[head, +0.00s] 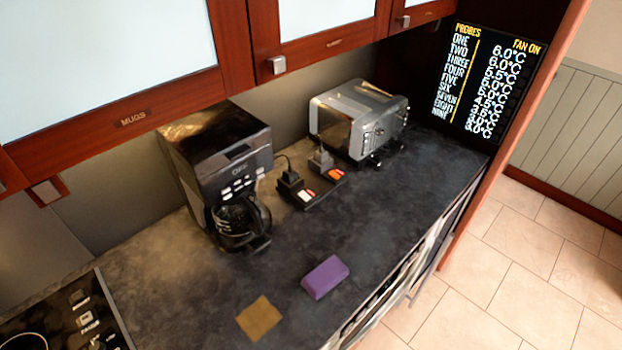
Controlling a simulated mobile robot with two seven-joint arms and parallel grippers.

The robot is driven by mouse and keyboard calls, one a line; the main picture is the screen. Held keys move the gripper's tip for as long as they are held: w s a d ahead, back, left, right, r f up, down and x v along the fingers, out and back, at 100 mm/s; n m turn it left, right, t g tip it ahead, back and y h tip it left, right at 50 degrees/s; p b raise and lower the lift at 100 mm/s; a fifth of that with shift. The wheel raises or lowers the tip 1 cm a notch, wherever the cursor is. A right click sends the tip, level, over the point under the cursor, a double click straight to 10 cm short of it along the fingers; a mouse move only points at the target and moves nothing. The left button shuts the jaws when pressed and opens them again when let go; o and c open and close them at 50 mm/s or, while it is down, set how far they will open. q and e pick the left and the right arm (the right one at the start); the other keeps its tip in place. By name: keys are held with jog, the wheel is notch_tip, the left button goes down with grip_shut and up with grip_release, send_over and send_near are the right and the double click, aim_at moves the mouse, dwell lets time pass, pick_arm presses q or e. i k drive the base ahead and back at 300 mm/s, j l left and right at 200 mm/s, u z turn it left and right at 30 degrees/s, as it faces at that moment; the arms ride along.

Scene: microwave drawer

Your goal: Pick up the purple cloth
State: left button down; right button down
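The purple cloth (326,277) is a small, thick, folded-looking block in the head view. It lies on the dark grey countertop (385,222), near its front edge. Nothing covers it. Neither of my grippers shows in this view.
A flat brown square (259,319) lies just left of the cloth. A hob (72,318) is at lower left. Cupboards (130,70) overhang the counter.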

aim_at(324, 278)
jog(key=i+l+u, duration=0.35)
jog(key=i+l, duration=0.15)
jog(key=l, duration=0.2)
jog(key=i+l+u, duration=0.15)
jog(key=l, duration=0.25)
jog(key=i, duration=0.05)
